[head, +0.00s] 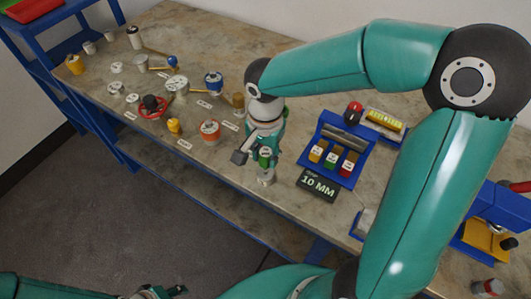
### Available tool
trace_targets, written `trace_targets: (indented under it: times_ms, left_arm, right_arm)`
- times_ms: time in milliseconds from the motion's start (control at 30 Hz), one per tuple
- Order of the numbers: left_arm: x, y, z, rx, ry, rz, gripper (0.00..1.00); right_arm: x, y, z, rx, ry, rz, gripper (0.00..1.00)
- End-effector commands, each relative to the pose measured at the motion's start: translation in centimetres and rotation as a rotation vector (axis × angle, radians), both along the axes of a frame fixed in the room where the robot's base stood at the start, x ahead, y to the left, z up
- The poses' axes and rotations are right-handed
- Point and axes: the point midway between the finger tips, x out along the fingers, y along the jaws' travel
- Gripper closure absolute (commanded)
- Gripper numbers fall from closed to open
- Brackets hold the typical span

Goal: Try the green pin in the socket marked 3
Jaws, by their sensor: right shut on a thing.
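My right gripper (254,157) is over the front part of the bench, left of the blue rack. It is shut on a small green piece, which looks like the green pin (265,157); the fingers hide part of it. A pale, stubby piece (266,176) shows directly below; I cannot tell whether they touch. Several flanged vessels stand to the left, including an orange-banded one (210,131) and a blue-banded one (213,82). Small white labels lie by them, too small to read, so I cannot tell which socket is marked 3. My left gripper (165,293) is partly visible at the bottom edge.
The blue rack (327,176) holds yellow, green and red labelled blocks. A dark sign reading 10 MM (318,184) lies before it. A red-rimmed valve (152,105) and a yellow piece (174,126) are farther left. A blue shelf (40,45) stands at the far left.

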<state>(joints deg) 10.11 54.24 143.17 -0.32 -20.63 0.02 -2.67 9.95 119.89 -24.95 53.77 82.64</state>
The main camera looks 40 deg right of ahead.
Motion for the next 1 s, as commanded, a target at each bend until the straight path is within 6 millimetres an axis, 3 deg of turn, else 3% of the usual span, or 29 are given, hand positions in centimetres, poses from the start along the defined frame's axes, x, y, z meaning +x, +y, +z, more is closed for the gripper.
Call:
trace_targets:
  times_ms: [1000]
  left_arm:
    - [0.00,0.00,-0.67,0.000,0.000,0.000,0.60]
  right_arm:
    - [-0.09,-0.09,-0.45,0.000,0.000,-0.002,1.00]
